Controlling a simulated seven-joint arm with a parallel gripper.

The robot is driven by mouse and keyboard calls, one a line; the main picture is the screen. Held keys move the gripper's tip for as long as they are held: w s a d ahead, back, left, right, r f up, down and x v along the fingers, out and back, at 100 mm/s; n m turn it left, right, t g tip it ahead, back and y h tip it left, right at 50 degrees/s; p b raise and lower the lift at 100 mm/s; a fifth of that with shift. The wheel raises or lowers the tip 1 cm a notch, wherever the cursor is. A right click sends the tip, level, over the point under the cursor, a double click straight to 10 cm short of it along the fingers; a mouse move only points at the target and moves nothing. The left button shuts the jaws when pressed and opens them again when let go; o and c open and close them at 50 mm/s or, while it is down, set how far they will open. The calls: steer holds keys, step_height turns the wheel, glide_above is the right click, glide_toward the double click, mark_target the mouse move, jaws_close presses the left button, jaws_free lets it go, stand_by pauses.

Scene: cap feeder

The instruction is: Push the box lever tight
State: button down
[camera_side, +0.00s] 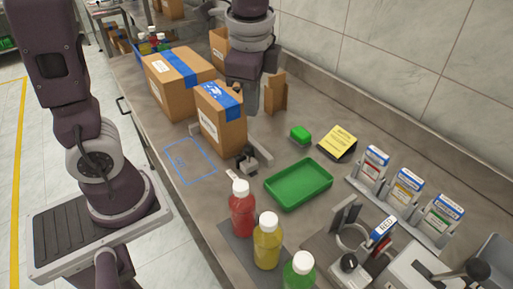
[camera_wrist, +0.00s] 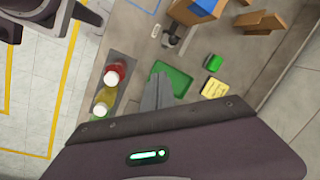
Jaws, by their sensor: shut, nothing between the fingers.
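A small dark lever clamp (camera_side: 247,158) stands on the bench at the front right foot of a cardboard box (camera_side: 222,118) with blue tape. In the wrist view the lever clamp (camera_wrist: 173,38) is near the top, beside the blue-taped box (camera_wrist: 206,9). My gripper (camera_side: 253,108) points down behind the box's right side in the side view, with its tips largely hidden there. In the wrist view the grey fingers of my gripper (camera_wrist: 157,88) are together and empty, apart from the lever.
A larger taped box (camera_side: 170,88) stands behind left. A brown holder (camera_side: 275,93), a green block (camera_side: 300,134), a yellow note (camera_side: 338,143) and a green tray (camera_side: 300,184) lie right. Red (camera_side: 242,210), yellow (camera_side: 267,243) and green (camera_side: 299,272) bottles stand in front.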

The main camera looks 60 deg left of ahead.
steer(key=w+d+f+m+g+y, duration=0.1)
steer(key=w+f+m+g, duration=0.1)
steer(key=w+f+m, duration=0.4)
glide_above(248, 157)
steer(key=w+d, duration=0.1)
steer(key=d, duration=0.2)
step_height(248, 157, down, 12)
steer(key=shift+d+f, duration=0.1)
steer(key=a, duration=0.5)
steer(key=shift+a, duration=0.2)
